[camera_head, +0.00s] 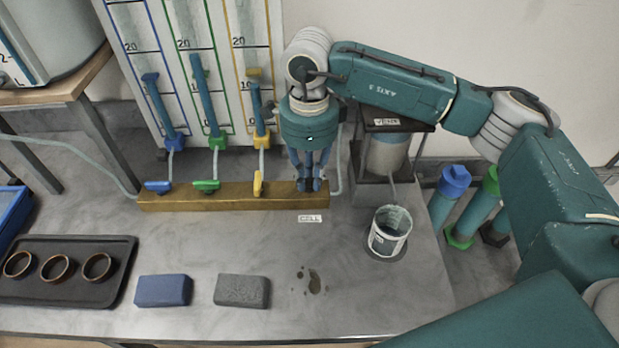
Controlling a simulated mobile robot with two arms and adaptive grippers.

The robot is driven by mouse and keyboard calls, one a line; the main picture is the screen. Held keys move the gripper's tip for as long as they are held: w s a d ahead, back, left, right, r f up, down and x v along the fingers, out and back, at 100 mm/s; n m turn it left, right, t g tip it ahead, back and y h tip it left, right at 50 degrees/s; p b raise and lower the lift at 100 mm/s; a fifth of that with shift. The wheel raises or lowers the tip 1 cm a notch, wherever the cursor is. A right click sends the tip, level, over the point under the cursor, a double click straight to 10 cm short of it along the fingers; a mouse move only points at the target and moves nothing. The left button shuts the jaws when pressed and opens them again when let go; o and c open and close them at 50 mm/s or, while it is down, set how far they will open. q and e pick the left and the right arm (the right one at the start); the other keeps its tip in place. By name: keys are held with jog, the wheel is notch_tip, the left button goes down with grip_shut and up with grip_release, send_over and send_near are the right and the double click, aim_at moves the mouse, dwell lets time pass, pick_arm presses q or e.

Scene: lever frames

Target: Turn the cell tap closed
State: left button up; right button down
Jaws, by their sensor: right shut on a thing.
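A brass manifold (225,197) lies across the bench. Along it sit a blue tap (158,187), a green tap (206,186) and a yellow tap (259,184). A small label reading CELL (310,218) lies in front of its right end. My right gripper (309,186) points down at that end, just behind the label, and is shut on the cell tap. The gripper's fingers hide the tap, so its handle angle cannot be told. My left gripper is not in view.
A metal cup (389,232) stands right of the manifold, below a vessel labelled VENT (386,150). A blue block (164,290), a grey block (242,290) and a dark tray (72,262) with rings are in front. Tube columns (205,95) stand behind. A wet spot (314,282) marks the bench.

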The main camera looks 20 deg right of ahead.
aim_at(309, 181)
dwell(0.3)
jog(key=c, duration=1.6)
grip_release()
jog(key=shift+c, duration=0.2)
jog(key=shift+r, duration=0.1)
notch_tip(309, 181, up, 12)
